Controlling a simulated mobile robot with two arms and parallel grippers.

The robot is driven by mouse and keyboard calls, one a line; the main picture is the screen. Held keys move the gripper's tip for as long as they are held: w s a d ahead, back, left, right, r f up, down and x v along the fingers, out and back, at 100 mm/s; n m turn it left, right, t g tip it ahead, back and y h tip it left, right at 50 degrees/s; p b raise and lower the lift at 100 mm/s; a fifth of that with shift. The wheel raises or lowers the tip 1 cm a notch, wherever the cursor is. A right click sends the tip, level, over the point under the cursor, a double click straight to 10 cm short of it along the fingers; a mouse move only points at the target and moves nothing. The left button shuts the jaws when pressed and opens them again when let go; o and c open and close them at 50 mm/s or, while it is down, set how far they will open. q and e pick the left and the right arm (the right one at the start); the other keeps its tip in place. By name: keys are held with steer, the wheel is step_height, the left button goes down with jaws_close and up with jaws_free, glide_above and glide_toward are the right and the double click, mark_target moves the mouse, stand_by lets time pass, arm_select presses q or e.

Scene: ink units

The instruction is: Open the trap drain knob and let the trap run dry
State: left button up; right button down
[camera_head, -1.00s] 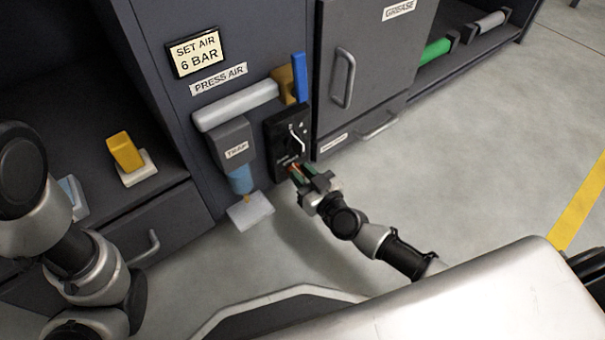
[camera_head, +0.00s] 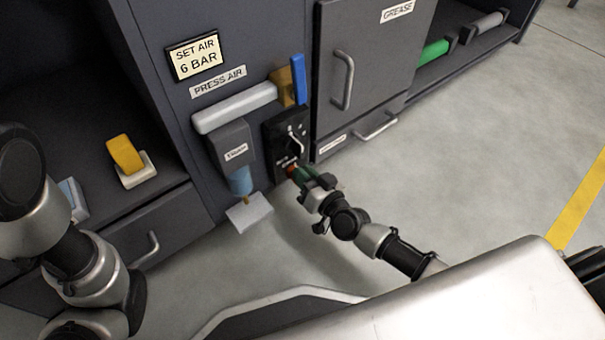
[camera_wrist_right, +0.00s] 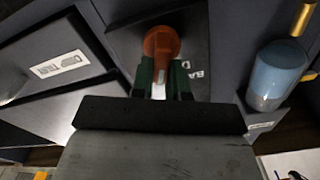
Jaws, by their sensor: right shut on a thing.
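The trap is a grey block (camera_head: 233,142) with a label and a translucent blue bowl (camera_head: 240,181) below it; the bowl also shows in the right wrist view (camera_wrist_right: 275,77). A small brass drain knob (camera_head: 246,200) sits under the bowl, and it shows at the upper right of the right wrist view (camera_wrist_right: 303,18). My right gripper (camera_head: 299,173) is at the black panel right of the trap, apart from the drain knob. Its green fingers (camera_wrist_right: 163,78) are shut on an orange-red knob (camera_wrist_right: 161,43) on that panel. My left gripper is out of view.
The black panel (camera_head: 276,146) carries a pale curved lever or pointer. A white pad (camera_head: 249,215) lies under the trap. A blue lever (camera_head: 298,78) stands above right. A cabinet door with a handle (camera_head: 344,80) is to the right. The floor in front is clear.

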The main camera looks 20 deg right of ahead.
steer(key=m, duration=0.3)
steer(key=shift+w+d+f+m, duration=0.1)
steer(key=shift+d+f+m, duration=0.15)
steer(key=shift+m, duration=0.15)
steer(key=shift+d+f+m+b, duration=0.15)
steer(key=shift+m+b, duration=0.25)
steer(key=shift+m, duration=1.15)
steer(key=shift+f+m+b, duration=0.3)
steer(key=shift+m+b, duration=0.05)
steer(key=shift+m, duration=1.25)
steer(key=shift+d+f+m+b, duration=0.15)
steer(key=shift+m+b, duration=0.25)
steer(key=shift+m, duration=1.15)
steer(key=shift+f, duration=0.1)
steer(key=c, duration=1.1)
jaws_free()
